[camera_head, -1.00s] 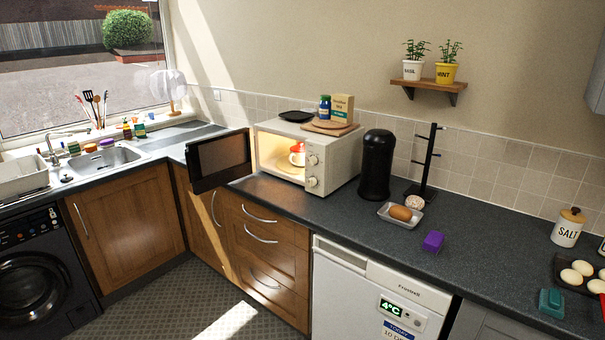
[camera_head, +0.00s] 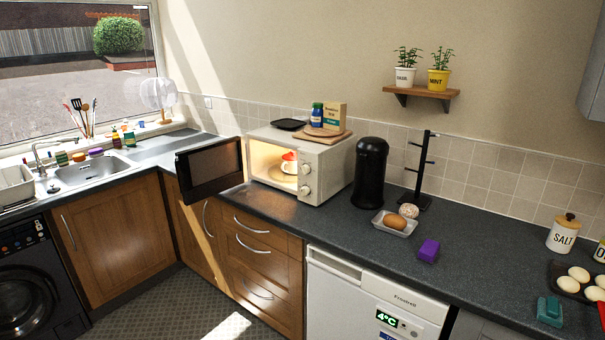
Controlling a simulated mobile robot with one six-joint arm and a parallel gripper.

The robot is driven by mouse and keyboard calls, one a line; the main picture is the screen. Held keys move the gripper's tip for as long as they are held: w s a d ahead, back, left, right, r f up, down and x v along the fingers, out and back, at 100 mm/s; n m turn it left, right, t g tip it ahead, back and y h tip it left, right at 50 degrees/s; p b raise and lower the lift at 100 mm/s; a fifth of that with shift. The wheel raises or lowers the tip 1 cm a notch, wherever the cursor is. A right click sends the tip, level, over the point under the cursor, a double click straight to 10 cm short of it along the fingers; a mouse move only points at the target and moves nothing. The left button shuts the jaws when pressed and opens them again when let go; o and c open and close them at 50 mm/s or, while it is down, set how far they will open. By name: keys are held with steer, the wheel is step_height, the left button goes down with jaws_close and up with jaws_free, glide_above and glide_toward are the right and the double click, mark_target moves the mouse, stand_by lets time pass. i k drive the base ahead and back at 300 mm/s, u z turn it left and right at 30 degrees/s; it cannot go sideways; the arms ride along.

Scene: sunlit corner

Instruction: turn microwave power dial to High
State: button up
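The cream microwave (camera_head: 325,185) stands on the dark worktop in the corner area. Its dark-windowed door (camera_head: 210,170) is swung open to the left, and the lit cavity shows a small red-and-white item (camera_head: 289,162) inside. Two round dials sit one above the other on the panel right of the cavity: the upper dial (camera_head: 306,169) and the lower dial (camera_head: 304,190). Their markings are too small to read, so I cannot tell which is the power dial or its setting. My gripper is not in view.
A round board (camera_head: 335,138) with a blue jar and a box, plus a dark plate (camera_head: 290,124), sits on the microwave. A black bin-like canister (camera_head: 370,172) stands close to its right. A tray with a potato-like item and a purple block (camera_head: 428,251) lie further right.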

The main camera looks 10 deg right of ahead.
mark_target(305, 169)
steer(key=u, duration=0.4)
steer(key=i, duration=0.55)
steer(key=u, duration=0.75)
steer(key=i, duration=0.65)
steer(key=u, duration=0.35)
